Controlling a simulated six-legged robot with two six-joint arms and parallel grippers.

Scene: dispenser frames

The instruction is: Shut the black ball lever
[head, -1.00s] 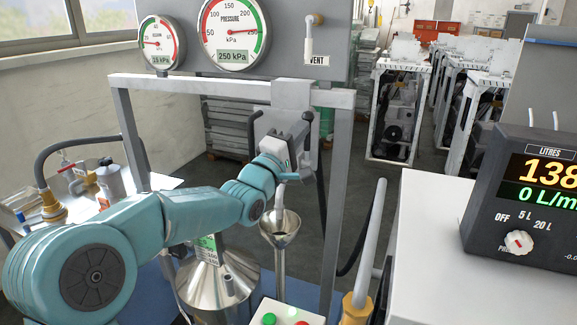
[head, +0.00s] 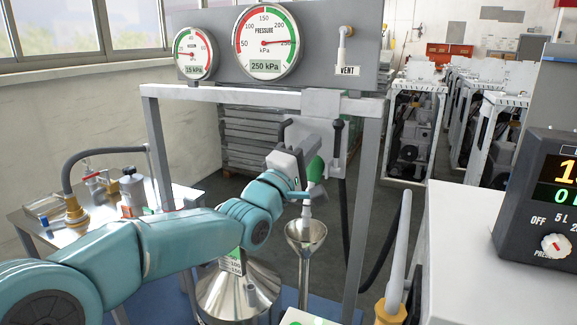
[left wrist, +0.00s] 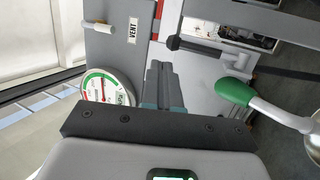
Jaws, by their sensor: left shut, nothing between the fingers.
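The black ball lever (head: 338,128) stands upright at the dispenser, just right of my left gripper in the head view. Its black ball also shows in the left wrist view (left wrist: 173,43), beyond the fingertips and a little to their right. My left gripper (head: 308,140) is shut and empty, with its fingers (left wrist: 160,68) together. A visible gap separates the fingertips from the ball in the wrist view. A green handle (head: 315,168) sits just below the gripper and shows clearly in the wrist view (left wrist: 235,92). My right gripper is not in view.
The grey frame (head: 368,180) surrounds the dispenser. A steel funnel (head: 306,234) stands below the spout. The pressure gauge (head: 266,42), reading 250 kPa, and a VENT lever (head: 342,48) are above. A white cabinet (head: 465,230) stands to the right.

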